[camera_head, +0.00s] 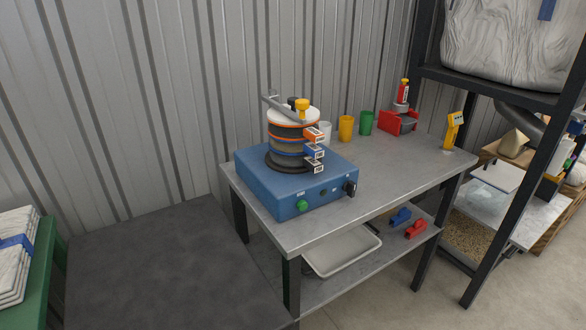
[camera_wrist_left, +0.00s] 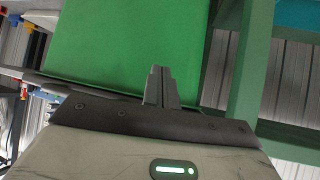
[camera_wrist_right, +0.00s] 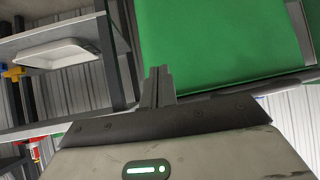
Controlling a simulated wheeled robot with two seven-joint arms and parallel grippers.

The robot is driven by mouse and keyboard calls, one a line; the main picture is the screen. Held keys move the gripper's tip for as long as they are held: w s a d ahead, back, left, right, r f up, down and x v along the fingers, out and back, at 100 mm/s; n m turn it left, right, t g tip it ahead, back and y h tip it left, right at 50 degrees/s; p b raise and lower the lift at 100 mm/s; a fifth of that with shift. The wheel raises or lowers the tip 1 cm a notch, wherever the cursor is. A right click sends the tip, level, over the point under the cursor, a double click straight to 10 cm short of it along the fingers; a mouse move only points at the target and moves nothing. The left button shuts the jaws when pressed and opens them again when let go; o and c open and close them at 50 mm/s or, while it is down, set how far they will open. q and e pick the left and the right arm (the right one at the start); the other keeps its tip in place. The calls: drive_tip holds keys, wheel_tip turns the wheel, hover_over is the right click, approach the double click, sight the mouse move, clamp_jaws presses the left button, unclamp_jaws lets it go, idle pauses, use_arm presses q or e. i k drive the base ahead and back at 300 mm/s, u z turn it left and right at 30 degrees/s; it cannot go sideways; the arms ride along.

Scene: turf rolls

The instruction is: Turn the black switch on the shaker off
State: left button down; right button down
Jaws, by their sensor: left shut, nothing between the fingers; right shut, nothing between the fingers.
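The shaker (camera_head: 297,182) is a blue box on the grey metal table, with a stack of round sieves (camera_head: 292,140) clamped on top. Its front face carries a green knob (camera_head: 303,206) at the left and a black switch (camera_head: 349,188) at the right end. The switch's exact position is too small to tell. Neither gripper shows in the head view. My left gripper (camera_wrist_left: 160,86) is shut and empty in the left wrist view, with a green surface beyond it. My right gripper (camera_wrist_right: 157,86) is shut and empty in the right wrist view, also apart from the shaker.
Cups, including a yellow one (camera_head: 346,128) and a green one (camera_head: 366,122), stand behind the shaker with a red device (camera_head: 398,121). A yellow instrument (camera_head: 453,131) stands at the table's right end. A white tray (camera_head: 342,250) lies on the lower shelf. The table's front right is clear.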

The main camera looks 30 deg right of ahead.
sight(349, 187)
drive_tip(key=u, duration=0.65)
drive_tip(key=k, duration=1.1)
drive_tip(key=z, duration=0.65)
drive_tip(key=i, duration=1)
